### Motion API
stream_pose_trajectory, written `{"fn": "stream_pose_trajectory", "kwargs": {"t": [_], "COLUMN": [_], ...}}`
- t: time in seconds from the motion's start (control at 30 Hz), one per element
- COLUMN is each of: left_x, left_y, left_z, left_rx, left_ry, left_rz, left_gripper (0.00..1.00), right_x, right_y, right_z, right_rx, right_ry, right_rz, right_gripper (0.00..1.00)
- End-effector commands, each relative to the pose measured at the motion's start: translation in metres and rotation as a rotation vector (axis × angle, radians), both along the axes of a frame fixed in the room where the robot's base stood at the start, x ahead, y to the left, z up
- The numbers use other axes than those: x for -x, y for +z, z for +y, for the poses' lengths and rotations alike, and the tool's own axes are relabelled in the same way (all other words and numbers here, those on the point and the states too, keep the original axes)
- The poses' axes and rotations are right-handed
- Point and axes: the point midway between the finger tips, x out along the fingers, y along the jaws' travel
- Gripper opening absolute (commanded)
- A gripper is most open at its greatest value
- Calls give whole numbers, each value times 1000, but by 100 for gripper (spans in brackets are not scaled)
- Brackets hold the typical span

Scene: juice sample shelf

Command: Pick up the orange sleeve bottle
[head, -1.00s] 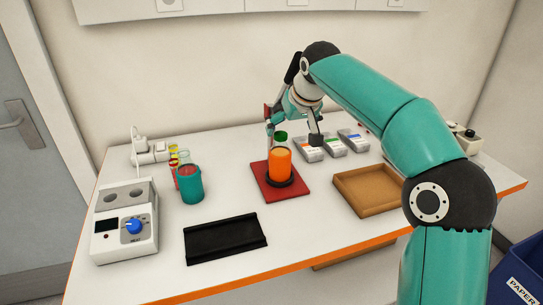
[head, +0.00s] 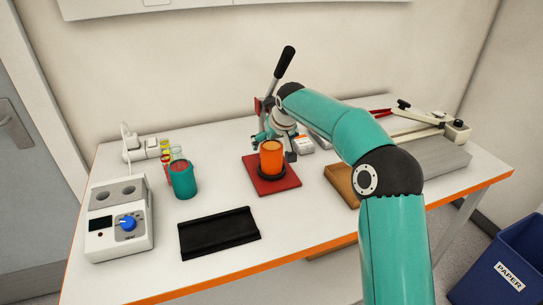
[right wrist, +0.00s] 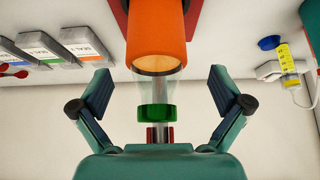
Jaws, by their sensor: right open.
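The orange sleeve bottle (head: 271,158) stands upright in a black ring (head: 271,176) on a red mat (head: 288,182) near the middle of the table. The fingers are open, with a gap on each side of the bottle. In the head view my right gripper (head: 276,147) is at the bottle's upper part, and the green cap is not visible there. My left gripper is not in view.
A lever press with a black handle (head: 284,62) stands close behind the bottle. A black tray (head: 218,233) lies in front; a wooden tray (head: 341,178) is right, partly behind my arm.

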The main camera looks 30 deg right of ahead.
Motion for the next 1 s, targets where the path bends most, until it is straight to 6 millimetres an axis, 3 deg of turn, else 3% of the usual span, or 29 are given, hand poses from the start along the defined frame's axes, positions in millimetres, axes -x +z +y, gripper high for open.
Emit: {"fn": "stream_pose_trajectory", "kwargs": {"t": [0.2, 0.5, 1.0], "left_x": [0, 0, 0], "left_y": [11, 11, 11], "left_z": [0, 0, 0], "left_rx": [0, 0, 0], "left_ry": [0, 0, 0], "left_rz": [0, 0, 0], "left_gripper": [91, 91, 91], "right_x": [-15, -18, -19], "right_y": [-25, -31, -30], "right_z": [-7, -8, -7], "right_rx": [-1, 0, -1], "right_ry": [-1, 0, 1], "right_rz": [3, 2, 2], "right_gripper": [100, 100, 18]}}
